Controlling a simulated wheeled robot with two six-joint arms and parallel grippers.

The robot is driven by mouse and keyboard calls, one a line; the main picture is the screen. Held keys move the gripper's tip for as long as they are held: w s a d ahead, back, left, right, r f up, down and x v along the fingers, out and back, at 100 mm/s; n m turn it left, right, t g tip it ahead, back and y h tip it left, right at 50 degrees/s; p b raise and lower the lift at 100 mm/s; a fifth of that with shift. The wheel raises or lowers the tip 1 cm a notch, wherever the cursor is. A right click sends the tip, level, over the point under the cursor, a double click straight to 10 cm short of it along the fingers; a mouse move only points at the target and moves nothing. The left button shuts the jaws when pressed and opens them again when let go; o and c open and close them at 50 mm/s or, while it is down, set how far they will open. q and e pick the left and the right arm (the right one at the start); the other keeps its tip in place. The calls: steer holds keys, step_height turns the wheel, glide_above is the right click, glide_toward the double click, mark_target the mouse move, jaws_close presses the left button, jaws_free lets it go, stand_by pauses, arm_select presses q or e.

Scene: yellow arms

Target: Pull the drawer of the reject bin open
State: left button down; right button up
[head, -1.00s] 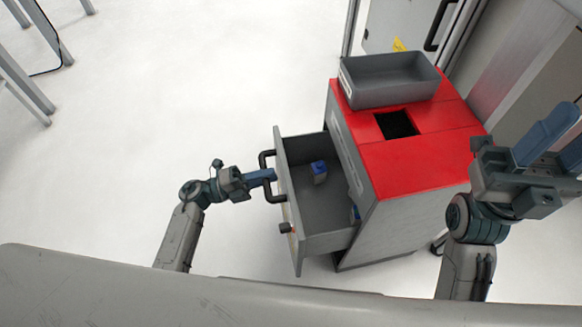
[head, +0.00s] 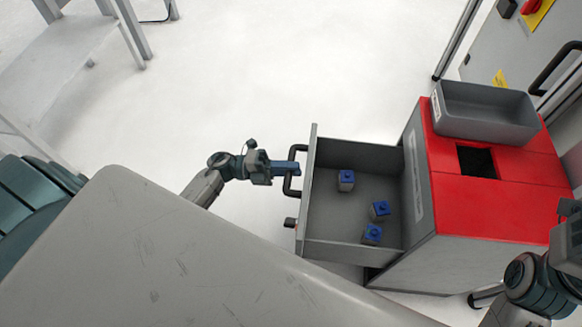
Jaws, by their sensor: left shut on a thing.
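The reject bin (head: 432,237) is a grey cabinet with a red top, at the right of the head view. Its grey drawer (head: 340,220) is pulled well out to the left. Three small grey parts with blue tops lie inside: one near the back (head: 346,180), one in the middle (head: 380,210) and one near the front (head: 372,234). My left gripper (head: 290,167) is shut on the black drawer handle (head: 291,188) at the drawer's left face. My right gripper (head: 574,222) is at the right edge, beside the bin, partly cut off; its fingers are hidden.
A grey tray (head: 487,127) stands on the bin's red top beside a dark square opening (head: 477,162). A grey machine cabinet (head: 520,55) stands behind the bin. A light table frame (head: 70,60) is at the upper left. The white floor between is clear.

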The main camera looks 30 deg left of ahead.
arm_select(q)
steer(key=c, duration=1.4)
jaws_free()
steer(key=shift+o, duration=0.2)
steer(key=v, duration=1)
steer(key=shift+a+p, duration=0.4)
steer(key=shift+p, duration=0.05)
steer(key=shift+s+f, duration=0.15)
steer(key=shift+s, duration=0.1)
